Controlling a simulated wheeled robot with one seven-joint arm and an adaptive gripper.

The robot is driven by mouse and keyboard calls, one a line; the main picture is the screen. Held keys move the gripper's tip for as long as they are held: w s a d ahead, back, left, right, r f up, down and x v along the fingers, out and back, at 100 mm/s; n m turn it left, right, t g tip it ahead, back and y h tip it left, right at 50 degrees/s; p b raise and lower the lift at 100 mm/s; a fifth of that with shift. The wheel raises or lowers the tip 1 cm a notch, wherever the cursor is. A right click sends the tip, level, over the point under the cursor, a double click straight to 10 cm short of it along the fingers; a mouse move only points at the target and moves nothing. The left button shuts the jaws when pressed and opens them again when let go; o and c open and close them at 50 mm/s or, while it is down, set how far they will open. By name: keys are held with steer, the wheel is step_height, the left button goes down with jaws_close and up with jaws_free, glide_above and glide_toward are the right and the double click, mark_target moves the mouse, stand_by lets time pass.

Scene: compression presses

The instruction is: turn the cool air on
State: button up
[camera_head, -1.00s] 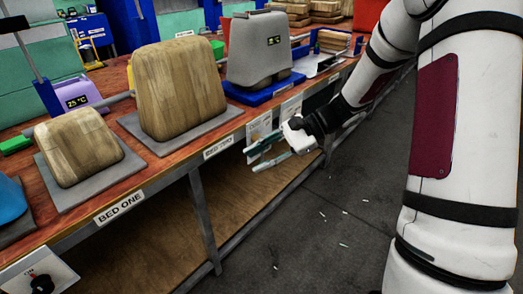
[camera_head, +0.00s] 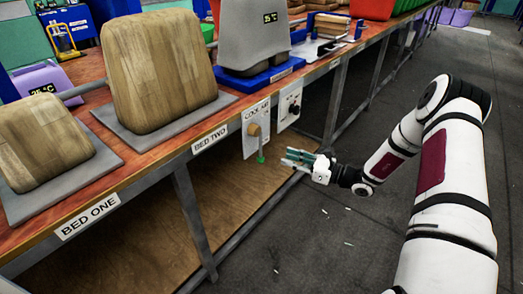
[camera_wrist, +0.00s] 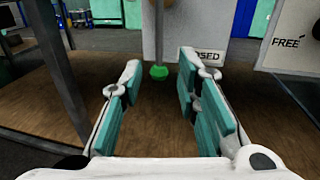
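The white COOL AIR panel (camera_head: 248,142) hangs on the front edge of the bench. Its brown round hub (camera_head: 255,129) carries a lever with a green tip (camera_head: 261,158) pointing straight down. In the wrist view the green tip (camera_wrist: 159,72) shows between the fingertips but beyond them. The panel (camera_wrist: 212,18) stands behind it, with lettering ending in "OSED" partly hidden by the right finger. My gripper (camera_head: 284,157), with teal finger pads, is open and empty, just right of the lever in the head view. It also shows open in the wrist view (camera_wrist: 160,88).
A second white panel with a dark knob (camera_head: 294,108) is right of the COOL AIR panel. A panel marked FREE (camera_wrist: 290,40) stands at the right in the wrist view. Bench legs (camera_head: 193,220) and a lower wooden shelf (camera_head: 130,250) lie below. The floor at right is open.

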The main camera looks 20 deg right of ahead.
mark_target(260, 156)
steer(key=b+x, duration=0.2)
steer(key=x, duration=0.9)
steer(key=shift+w+a, duration=0.15)
steer(key=shift+a, duration=0.1)
jaws_close()
